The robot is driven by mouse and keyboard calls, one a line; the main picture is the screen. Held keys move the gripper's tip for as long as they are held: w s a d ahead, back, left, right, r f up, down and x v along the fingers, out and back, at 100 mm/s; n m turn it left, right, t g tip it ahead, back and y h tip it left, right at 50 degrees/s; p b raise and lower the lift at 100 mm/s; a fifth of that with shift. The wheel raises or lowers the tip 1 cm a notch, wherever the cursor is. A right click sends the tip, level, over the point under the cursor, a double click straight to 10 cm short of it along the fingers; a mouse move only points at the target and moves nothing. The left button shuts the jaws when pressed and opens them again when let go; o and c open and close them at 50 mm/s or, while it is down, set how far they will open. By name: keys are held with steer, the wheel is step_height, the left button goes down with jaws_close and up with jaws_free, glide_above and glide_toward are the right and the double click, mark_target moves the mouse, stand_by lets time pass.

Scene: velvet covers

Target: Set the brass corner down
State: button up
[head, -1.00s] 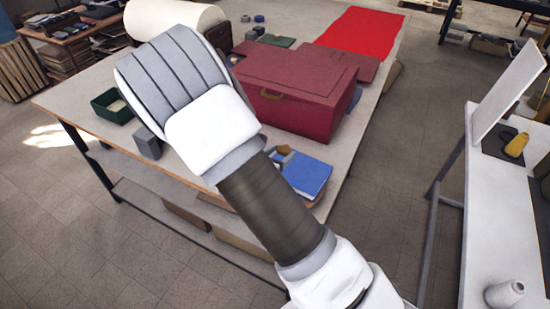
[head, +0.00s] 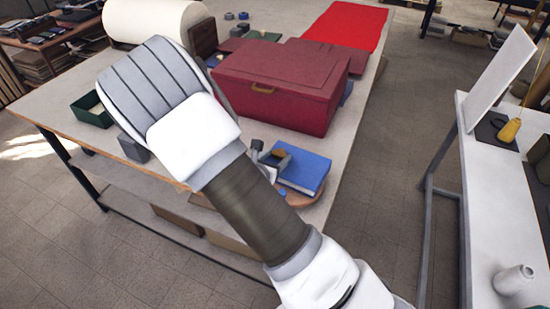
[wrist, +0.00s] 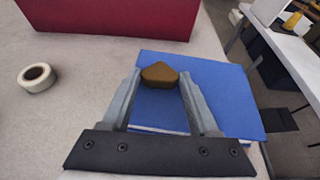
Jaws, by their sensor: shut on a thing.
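The brass corner (wrist: 160,75), a small brown-gold wedge, sits between the tips of my gripper (wrist: 160,82) in the wrist view. My gripper is shut on it. Behind and below it is a blue book (wrist: 225,100); I cannot tell whether the corner touches the cover. In the head view, the brass corner (head: 281,153) shows small at my gripper (head: 275,157), over the left part of the blue book (head: 308,172). My arm hides part of the table there.
A large dark red box (head: 275,90) stands just behind the book. A white tape roll (wrist: 36,77) lies on the pale table to the left. A grey block (head: 133,148) and green tray (head: 92,112) are further left. The table's front edge is close to the book.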

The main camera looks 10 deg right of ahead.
steer(key=shift+f+b, duration=0.25)
steer(key=shift+b, duration=0.05)
steer(key=o, duration=1.3)
steer(key=shift+r, duration=0.1)
steer(key=shift+r, duration=0.1)
